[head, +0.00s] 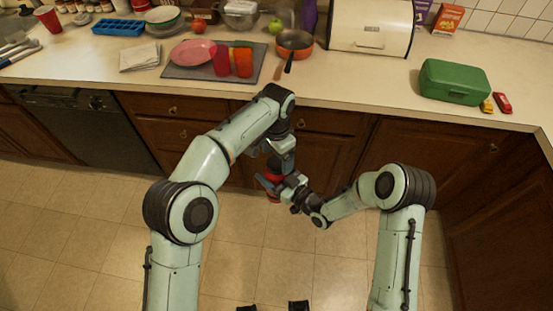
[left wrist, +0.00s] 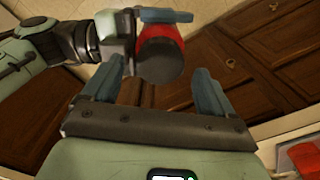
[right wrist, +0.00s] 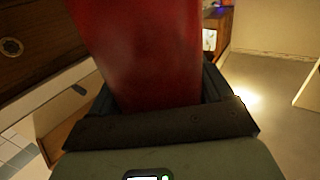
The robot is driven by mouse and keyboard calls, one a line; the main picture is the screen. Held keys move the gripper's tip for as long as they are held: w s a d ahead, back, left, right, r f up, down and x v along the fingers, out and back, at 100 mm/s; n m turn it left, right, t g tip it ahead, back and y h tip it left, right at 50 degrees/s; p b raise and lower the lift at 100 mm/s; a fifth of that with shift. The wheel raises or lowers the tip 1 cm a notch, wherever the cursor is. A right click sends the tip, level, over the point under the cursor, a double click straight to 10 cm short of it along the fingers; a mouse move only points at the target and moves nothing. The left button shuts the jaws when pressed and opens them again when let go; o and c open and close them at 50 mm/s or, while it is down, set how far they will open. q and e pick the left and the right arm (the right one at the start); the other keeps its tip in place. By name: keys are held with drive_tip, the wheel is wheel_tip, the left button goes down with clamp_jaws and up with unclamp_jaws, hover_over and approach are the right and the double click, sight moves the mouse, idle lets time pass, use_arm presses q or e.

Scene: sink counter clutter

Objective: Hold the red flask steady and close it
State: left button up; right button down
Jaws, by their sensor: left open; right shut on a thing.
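The red flask (head: 272,177) is in the air in front of the counter, between my two arms. My right gripper (head: 283,189) is shut on its body, and the red side fills much of the right wrist view (right wrist: 140,50). In the left wrist view the flask's red body (left wrist: 160,32) ends in a dark round top (left wrist: 160,62). I cannot tell whether that top is a separate lid. My left gripper (left wrist: 158,68) is open just above the flask, its fingers on either side of the dark top, with gaps visible. In the head view my left arm partly hides the flask.
Wooden cabinets (head: 335,150) stand close behind the grippers. The tiled floor in front is clear.

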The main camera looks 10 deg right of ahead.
use_arm(q)
wheel_tip(320, 180, up, 2)
drive_tip(key=shift+c, duration=0.4)
drive_tip(key=n, duration=0.2)
drive_tip(key=shift+s+a+n, duration=0.1)
drive_tip(key=shift+n, duration=0.3)
drive_tip(key=n, duration=0.4)
drive_tip(key=shift+r+g, duration=0.2)
drive_tip(key=shift+g, duration=0.1)
drive_tip(key=n, duration=0.1)
drive_tip(key=r+n, duration=0.1)
drive_tip(key=n, duration=0.1)
drive_tip(key=shift+r+n, duration=0.25)
drive_tip(key=shift+n, duration=0.05)
drive_tip(key=n, duration=0.1)
drive_tip(key=r+n, duration=0.1)
drive_tip(key=n, duration=0.1)
drive_tip(key=shift+r, duration=0.3)
drive_tip(key=shift+f, duration=0.1)
